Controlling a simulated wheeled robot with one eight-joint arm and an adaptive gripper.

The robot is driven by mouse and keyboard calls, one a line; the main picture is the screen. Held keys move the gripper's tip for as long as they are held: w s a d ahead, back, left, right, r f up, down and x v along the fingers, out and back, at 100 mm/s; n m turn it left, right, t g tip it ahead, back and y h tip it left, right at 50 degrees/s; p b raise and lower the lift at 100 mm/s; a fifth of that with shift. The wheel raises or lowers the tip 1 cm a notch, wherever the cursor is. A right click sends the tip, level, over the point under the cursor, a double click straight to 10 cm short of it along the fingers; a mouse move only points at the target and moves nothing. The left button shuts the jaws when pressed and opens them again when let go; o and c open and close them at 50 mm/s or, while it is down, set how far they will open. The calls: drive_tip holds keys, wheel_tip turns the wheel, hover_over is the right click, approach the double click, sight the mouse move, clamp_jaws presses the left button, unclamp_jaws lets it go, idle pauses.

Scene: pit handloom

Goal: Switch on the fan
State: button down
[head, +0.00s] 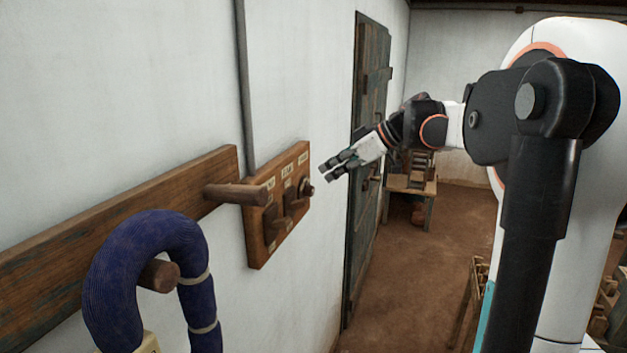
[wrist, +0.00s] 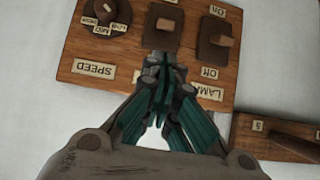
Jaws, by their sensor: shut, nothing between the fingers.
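A wooden switch board (head: 262,245) is fixed to the white wall; the wrist view shows it upside down. It carries a round SPEED knob (wrist: 104,14), a middle switch (wrist: 163,25) and a switch marked LAMP (wrist: 220,42). The middle switch's own name label is hidden behind my fingers in the wrist view, and I cannot tell its on/off position. My gripper (head: 327,171) is shut and empty, off the board's right side in the head view. In the wrist view its fingertips (wrist: 164,62) overlap the lower edge of the middle switch; contact cannot be told. No fan is in view.
A wooden peg rail (head: 120,203) runs left of the board, with a peg (head: 235,194) jutting out before it. A blue yarn hank (head: 150,235) hangs from another peg. A dark door (head: 368,130) stands beyond the board. Brown floor (head: 410,270) is open to the right.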

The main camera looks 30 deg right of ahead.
drive_tip(key=p, duration=0.2)
approach(291, 194)
drive_tip(key=x, duration=0.5)
drive_tip(key=shift+w+f, duration=0.1)
